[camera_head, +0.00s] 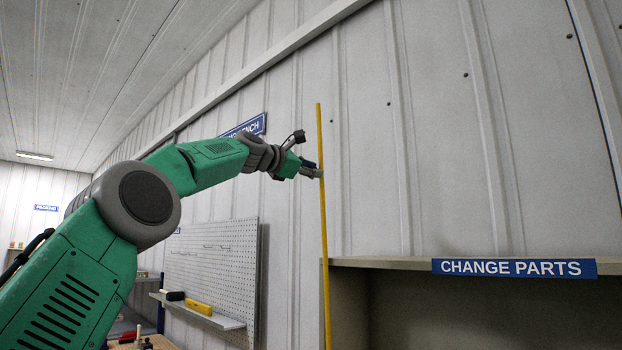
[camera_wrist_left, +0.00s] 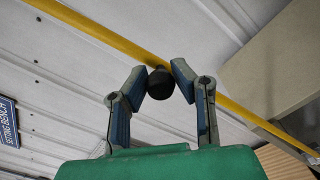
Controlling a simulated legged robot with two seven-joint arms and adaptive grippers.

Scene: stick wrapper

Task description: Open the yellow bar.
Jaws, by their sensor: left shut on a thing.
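The yellow bar (camera_head: 323,235) is a long thin rod, close to upright in the head view, standing in front of the pale panelled wall. In the left wrist view the bar (camera_wrist_left: 95,32) runs diagonally behind the fingertips, with a round black knob (camera_wrist_left: 160,84) at it. My left gripper (camera_head: 315,172) reaches the bar at its upper part. Its two blue-grey fingers are closed on the knob from both sides. The knob is hidden in the head view. My right gripper is not in view.
A grey cabinet or shelf with a blue "CHANGE PARTS" sign (camera_head: 514,267) stands at right, close to the bar's lower part. A pegboard (camera_head: 212,270) with a small shelf (camera_head: 198,312) hangs at left, below my left arm.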

